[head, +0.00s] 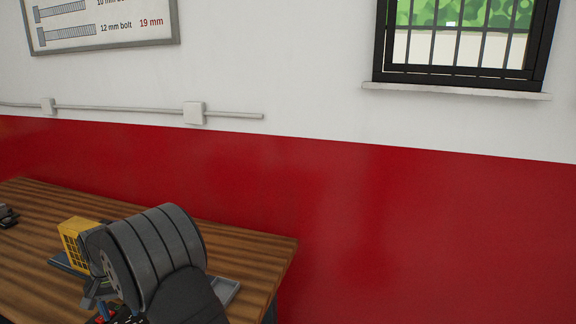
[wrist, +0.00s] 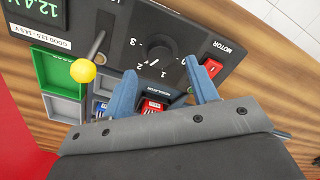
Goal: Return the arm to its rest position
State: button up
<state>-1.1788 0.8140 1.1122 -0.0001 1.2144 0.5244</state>
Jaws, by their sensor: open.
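My gripper (wrist: 161,68) shows in the wrist view with its two blue fingers apart and nothing held between them. It is over a dark control panel (wrist: 120,28), and the fingertips appear on either side of a black rotary knob (wrist: 158,52) with a numbered dial. I cannot tell whether they touch it. In the head view my dark grey arm covers part of the table's near side, and the fingers cannot be made out clearly there.
A yellow-knobbed lever (wrist: 83,70) and a red motor switch (wrist: 213,67) stand close to the fingers. A green tray (wrist: 56,72) is at left. In the head view a yellow box (head: 74,243) sits on the wooden table (head: 45,205) beside my arm. A red-and-white wall is behind.

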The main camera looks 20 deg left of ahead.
aim_at(124, 323)
jog(key=shift+f, duration=2)
jog(key=shift+r, duration=0.1)
notch_tip(124, 323, up, 18)
notch_tip(124, 323, down, 18)
jog(key=shift+r, duration=0.15)
jog(key=shift+f, duration=0.3)
jog(key=n, duration=0.8)
jog(key=shift+r+n, duration=0.1)
jog(key=shift+n, duration=0.3)
jog(key=n, duration=0.4)
jog(key=shift+n, duration=2.2)
